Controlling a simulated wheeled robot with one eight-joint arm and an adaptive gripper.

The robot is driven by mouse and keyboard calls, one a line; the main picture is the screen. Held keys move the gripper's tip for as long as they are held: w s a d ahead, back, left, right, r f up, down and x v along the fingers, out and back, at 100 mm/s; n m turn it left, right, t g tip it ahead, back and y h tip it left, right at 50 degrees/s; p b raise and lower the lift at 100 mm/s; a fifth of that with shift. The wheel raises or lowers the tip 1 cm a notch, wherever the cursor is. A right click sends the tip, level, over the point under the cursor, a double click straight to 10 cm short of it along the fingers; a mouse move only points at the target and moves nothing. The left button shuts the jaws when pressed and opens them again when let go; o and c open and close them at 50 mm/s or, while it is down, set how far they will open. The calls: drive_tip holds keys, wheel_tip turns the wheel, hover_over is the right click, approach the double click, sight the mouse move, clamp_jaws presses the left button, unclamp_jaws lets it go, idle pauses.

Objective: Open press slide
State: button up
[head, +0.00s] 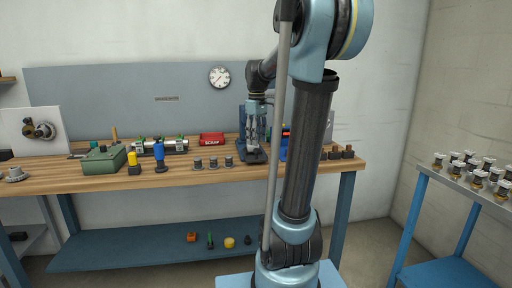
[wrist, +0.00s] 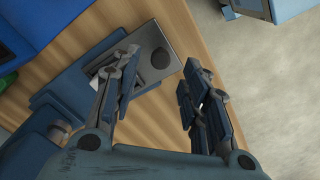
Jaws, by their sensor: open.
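The press (head: 242,119) is a blue and dark unit on the workbench, partly hidden behind my gripper. In the wrist view its blue base (wrist: 75,90) carries a grey metal plate (wrist: 146,36), which looks like the slide, with a dark round knob or spot (wrist: 160,58) near one end. My gripper (wrist: 163,66) is open and points down over this plate. Its fingers stand to the left and right of the round part, with nothing between them. Whether they touch the plate cannot be told. In the head view my gripper (head: 256,140) is small.
A red bin (head: 212,139), several small metal parts (head: 213,162), a green box (head: 104,160) and a yellow-topped bottle (head: 133,163) stand left of the press. Dark fittings (head: 337,153) stand to the right. The bench's front edge (wrist: 193,25) is close beside the plate.

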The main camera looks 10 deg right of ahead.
wheel_tip(320, 180, up, 7)
drive_tip(key=shift+r, duration=0.2)
idle(0.4)
drive_tip(key=s+f+m+t, duration=0.2)
drive_tip(key=s+f+m, duration=0.6)
drive_tip(key=s+f, duration=1.7)
wheel_tip(320, 180, down, 2)
drive_tip(key=shift+s+f+m, duration=0.2)
drive_tip(key=shift+s+m, duration=0.1)
drive_tip(key=shift+m, duration=0.1)
drive_tip(key=shift+d, duration=0.1)
drive_tip(key=shift+w+f, duration=0.2)
drive_tip(key=shift+w, duration=0.2)
